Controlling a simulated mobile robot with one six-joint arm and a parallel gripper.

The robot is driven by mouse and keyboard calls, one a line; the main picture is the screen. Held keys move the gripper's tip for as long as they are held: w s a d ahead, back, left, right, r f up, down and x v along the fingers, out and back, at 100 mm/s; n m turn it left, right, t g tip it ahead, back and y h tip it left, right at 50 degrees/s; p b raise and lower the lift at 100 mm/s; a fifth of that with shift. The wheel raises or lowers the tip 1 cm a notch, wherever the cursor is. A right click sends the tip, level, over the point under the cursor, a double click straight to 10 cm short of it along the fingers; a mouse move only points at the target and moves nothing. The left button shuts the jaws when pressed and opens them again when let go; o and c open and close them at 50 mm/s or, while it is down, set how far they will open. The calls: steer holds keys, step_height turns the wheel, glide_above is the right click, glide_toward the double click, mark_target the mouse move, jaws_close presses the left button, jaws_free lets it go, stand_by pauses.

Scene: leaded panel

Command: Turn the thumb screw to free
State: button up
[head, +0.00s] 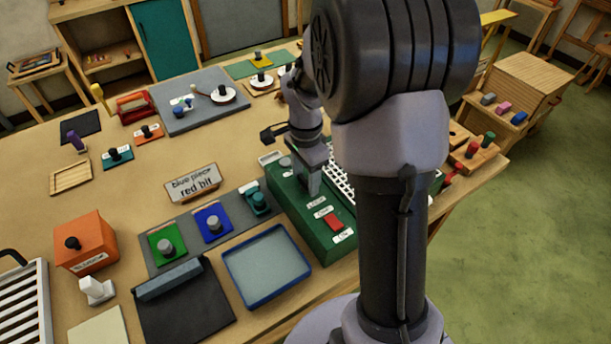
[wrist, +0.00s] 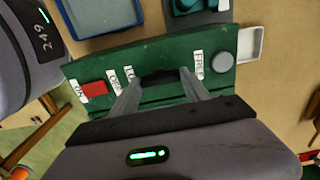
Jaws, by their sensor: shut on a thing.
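The thumb screw (wrist: 159,77) shows in the wrist view as a dark, wide piece on the green box (wrist: 165,52). My gripper (wrist: 161,74) has one finger at each side of it and is shut on it. A FREE label (wrist: 198,64) is right of the screw, and a label that seems to read LOCK (wrist: 130,75) is left of it. Which way the screw points is unclear. In the head view my gripper (head: 312,188) reaches down onto the green box (head: 310,238), and the screw is hidden behind it.
A red switch (head: 333,222) and a grey round knob (wrist: 223,63) sit on the same box. A blue-rimmed tray (head: 266,303) lies left of the box. A sign (head: 193,184) stands farther left.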

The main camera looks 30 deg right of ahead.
mark_target(304, 182)
steer(key=o, duration=1.4)
steer(key=shift+r, duration=0.1)
step_height(304, 182, up, 17)
steer(key=p, duration=0.5)
steer(key=shift+r, duration=0.15)
steer(key=s+a+f+n+t+b, duration=0.2)
steer(key=s+a+n+b, duration=0.1)
steer(key=s+a+n, duration=0.1)
steer(key=s+a+f+n+t+y+b, duration=0.1)
steer(key=s+a+f+n+t+b, duration=0.1)
steer(key=s+a+n+b, duration=0.2)
steer(key=s+a+f+n+t+y+b, duration=0.1)
steer(key=s+a+f+n+b, duration=0.2)
steer(key=s+a, duration=0.5)
steer(key=shift+s+a+n+t+b, duration=0.2)
steer(key=shift+s+n+b, duration=0.15)
steer(key=shift+n, duration=0.2)
steer(key=shift+s+a+n+t+b, duration=0.1)
steer(key=shift+s+n+t+b, duration=0.15)
steer(key=shift+n, duration=0.3)
